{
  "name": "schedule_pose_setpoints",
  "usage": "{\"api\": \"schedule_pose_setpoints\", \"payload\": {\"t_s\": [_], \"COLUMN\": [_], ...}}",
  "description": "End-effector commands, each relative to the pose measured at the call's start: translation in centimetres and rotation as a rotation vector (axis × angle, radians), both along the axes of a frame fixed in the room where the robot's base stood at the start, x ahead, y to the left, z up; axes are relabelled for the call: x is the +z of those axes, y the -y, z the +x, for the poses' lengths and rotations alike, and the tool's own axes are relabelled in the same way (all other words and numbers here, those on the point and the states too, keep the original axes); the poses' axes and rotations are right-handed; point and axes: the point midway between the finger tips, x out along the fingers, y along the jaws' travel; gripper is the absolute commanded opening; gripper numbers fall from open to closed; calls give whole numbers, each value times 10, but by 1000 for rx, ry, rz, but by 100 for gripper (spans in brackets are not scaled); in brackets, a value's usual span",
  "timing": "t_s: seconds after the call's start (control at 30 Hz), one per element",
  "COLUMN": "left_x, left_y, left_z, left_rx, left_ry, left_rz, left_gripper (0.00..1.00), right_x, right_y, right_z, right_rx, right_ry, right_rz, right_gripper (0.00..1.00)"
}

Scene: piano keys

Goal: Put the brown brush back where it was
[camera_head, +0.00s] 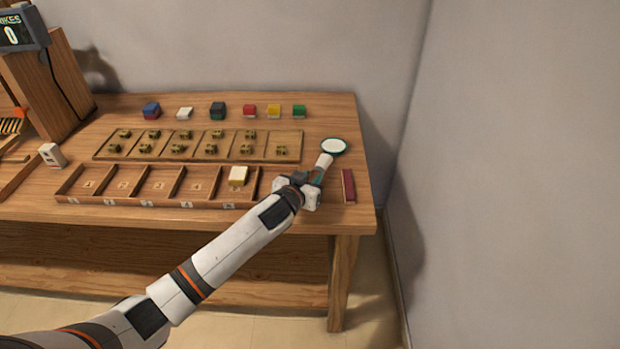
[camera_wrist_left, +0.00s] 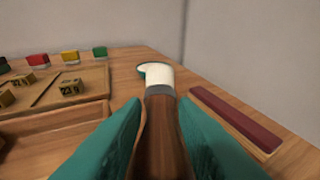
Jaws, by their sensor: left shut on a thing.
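My left gripper (camera_head: 315,180) is shut on the brown brush at the right end of the table. In the left wrist view the brush's brown handle (camera_wrist_left: 161,130) lies between the teal fingers (camera_wrist_left: 160,125), with a grey band and a pale bristle end pointing away from me. The pale end (camera_head: 324,160) also shows in the head view, beside or over the near edge of a round white dish with a teal rim (camera_head: 334,146). I cannot tell whether they touch. Most of the handle is hidden by the gripper in the head view. My right gripper is out of view.
A dark red bar (camera_head: 348,186) lies right of the gripper. A wooden compartment tray (camera_head: 110,201) with a cream block (camera_head: 238,176) and a board of small brass pieces (camera_head: 287,136) are to the left. Coloured blocks line the back. A wall stands close on the right.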

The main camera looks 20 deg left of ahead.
Motion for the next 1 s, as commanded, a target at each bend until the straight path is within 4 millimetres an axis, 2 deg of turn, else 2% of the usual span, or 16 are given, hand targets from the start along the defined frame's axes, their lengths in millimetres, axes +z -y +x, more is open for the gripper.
{"api": "schedule_pose_setpoints", "payload": {"t_s": [0.3,0.33,0.43,0.73,0.87,1.0], "left_x": [-7,-7,-7,-5,8,10], "left_y": [0,0,0,0,-1,-2], "left_z": [0,0,0,0,0,-20], "left_rx": [0,0,0,0,0,-1], "left_ry": [0,0,0,0,2,-2], "left_rz": [0,0,0,0,2,-1], "left_gripper": [0,31,48,48,48,48], "right_x": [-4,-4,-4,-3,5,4], "right_y": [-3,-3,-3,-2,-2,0], "right_z": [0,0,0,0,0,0], "right_rx": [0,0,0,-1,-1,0], "right_ry": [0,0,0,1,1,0], "right_rz": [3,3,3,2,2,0], "right_gripper": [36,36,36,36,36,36]}}
